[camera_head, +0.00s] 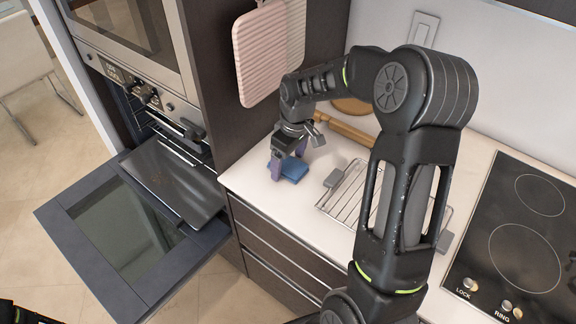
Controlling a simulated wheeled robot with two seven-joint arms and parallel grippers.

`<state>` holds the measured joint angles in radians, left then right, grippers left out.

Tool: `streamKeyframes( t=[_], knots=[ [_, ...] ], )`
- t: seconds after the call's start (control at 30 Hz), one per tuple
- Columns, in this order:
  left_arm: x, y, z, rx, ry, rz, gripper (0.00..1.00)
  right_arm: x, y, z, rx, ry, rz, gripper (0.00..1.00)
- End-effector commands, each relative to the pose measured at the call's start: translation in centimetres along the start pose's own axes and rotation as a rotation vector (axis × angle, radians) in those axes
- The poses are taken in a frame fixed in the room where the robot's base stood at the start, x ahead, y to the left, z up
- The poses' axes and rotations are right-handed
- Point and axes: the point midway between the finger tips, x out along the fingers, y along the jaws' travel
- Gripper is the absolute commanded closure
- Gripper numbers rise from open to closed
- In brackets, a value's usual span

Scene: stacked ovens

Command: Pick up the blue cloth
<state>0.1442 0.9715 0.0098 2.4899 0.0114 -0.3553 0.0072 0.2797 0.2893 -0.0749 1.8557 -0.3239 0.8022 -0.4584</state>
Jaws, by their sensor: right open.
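The blue cloth (293,171) lies folded on the white counter, near its left end. My right gripper (287,169) points down over the cloth, with its purple-tipped fingers at the cloth's left and back sides. It is open, and I cannot tell whether the fingers touch the cloth. The gripper hides part of the cloth. My left gripper is out of view; only a dark bit of my body shows at the bottom left corner.
A wire rack (345,190) sits right of the cloth. A wooden rolling pin (343,128) lies behind. The lower oven door (120,225) hangs open at left with a dark tray (172,180) pulled out. A cooktop (520,240) is at right. A pink board (259,52) hangs above.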

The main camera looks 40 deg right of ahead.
Motion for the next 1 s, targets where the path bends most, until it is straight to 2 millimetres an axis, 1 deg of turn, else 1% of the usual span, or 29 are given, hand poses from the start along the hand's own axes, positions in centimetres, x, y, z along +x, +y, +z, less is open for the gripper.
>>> streamKeyframes(
  t=[0.17, 0.9, 0.97, 1.0],
  knots=[
    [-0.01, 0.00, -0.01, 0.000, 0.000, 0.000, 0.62, -0.02, 0.00, -0.01, 0.000, 0.000, 0.000, 0.15],
    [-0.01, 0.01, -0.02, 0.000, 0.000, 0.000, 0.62, -0.03, -0.01, -0.01, 0.000, 0.000, 0.000, 0.75],
    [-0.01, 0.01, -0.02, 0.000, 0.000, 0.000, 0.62, -0.03, -0.01, -0.01, 0.000, 0.000, 0.000, 0.80],
    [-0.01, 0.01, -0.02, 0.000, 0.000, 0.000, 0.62, -0.04, -0.01, -0.02, 0.000, 0.000, 0.000, 0.81]
  ],
)
